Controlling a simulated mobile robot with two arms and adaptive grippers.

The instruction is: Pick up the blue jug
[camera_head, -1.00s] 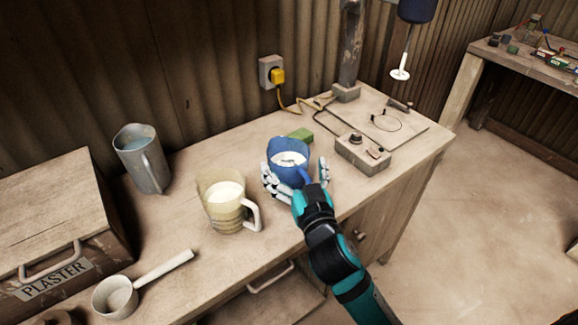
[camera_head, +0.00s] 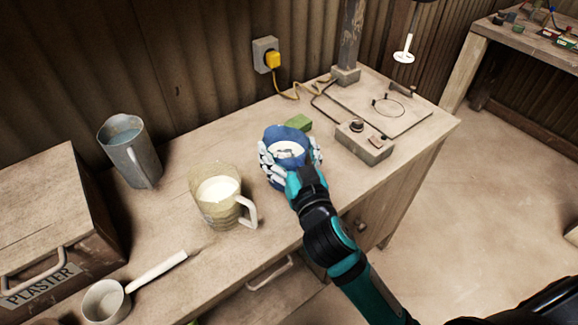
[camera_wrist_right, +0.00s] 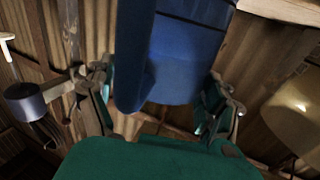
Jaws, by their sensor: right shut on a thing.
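The blue jug (camera_head: 285,135) stands on the workbench in the head view, with something white inside. My right gripper (camera_head: 291,165) is shut on it, with its white fingers around both sides of the jug. In the right wrist view the blue jug (camera_wrist_right: 185,60) fills the middle, its handle toward the camera, between the fingers of my right gripper (camera_wrist_right: 165,100). Whether the jug's base touches the bench is hidden behind the gripper. My left gripper is not in view.
A clear measuring jug (camera_head: 216,213) with white contents stands just left. A grey metal jug (camera_head: 129,160), a ladle (camera_head: 107,299) and a plaster box (camera_head: 45,215) are further left. A green block (camera_head: 298,123) lies behind the blue jug; a control box (camera_head: 362,143) sits right.

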